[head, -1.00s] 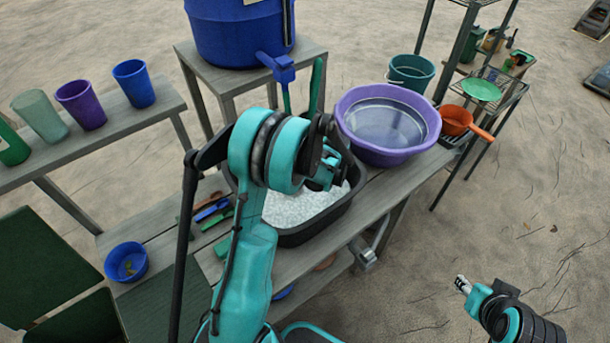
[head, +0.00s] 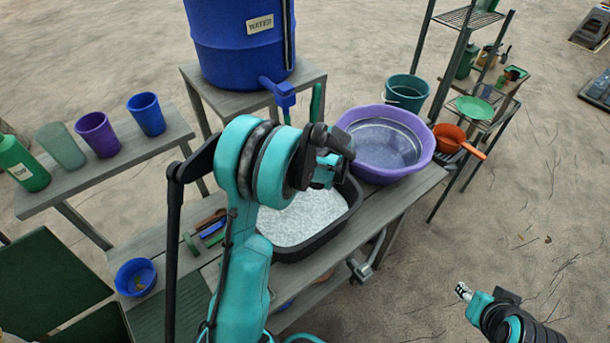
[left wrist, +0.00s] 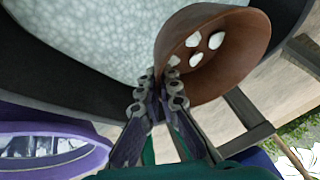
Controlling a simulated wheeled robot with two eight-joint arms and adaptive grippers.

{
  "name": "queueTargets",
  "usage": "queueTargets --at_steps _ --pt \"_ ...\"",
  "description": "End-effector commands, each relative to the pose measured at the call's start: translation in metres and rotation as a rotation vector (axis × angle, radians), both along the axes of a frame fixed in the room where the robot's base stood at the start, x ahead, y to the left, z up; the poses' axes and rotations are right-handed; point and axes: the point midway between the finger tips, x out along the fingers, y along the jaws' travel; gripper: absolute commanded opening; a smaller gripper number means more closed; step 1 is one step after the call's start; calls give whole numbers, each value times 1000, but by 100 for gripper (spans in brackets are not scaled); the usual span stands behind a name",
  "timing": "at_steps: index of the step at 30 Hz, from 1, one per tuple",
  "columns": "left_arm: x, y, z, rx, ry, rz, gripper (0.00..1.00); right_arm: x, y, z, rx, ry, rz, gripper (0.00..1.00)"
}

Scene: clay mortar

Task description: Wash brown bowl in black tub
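A black tub (head: 350,218) full of white suds stands on the wooden bench. My left gripper (head: 325,172) is over the tub's back right part in the head view. In the left wrist view its fingers (left wrist: 160,82) are closed on the rim of a brown bowl (left wrist: 232,38). The bowl is tilted, with several white foam blobs on its inner wall. It overlaps the tub's rim and suds in that view; I cannot tell whether it touches them. The head view hides the bowl behind my arm. My right gripper (head: 463,291) is low at the right, away from the bench, its fingers too small to judge.
A purple basin (head: 428,140) of water stands on the bench right of the tub. A blue water drum (head: 235,45) with a tap is behind. Brushes (head: 212,228) and a blue bowl (head: 136,277) lie left. An orange pan (head: 449,138) sits on the right rack.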

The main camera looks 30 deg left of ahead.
Motion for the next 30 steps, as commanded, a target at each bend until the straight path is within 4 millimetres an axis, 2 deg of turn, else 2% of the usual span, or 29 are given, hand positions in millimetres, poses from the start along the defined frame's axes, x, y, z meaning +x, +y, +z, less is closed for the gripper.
queueTargets --at_steps 3,12,30 --pt "0 0 16 0 0 0 0 0 0 12 0 0 0 40" --pt "0 0 45 0 0 0 0 0 0 31 0 0 0 40" --pt "0 0 48 0 0 0 0 0 0 32 0 0 0 40"
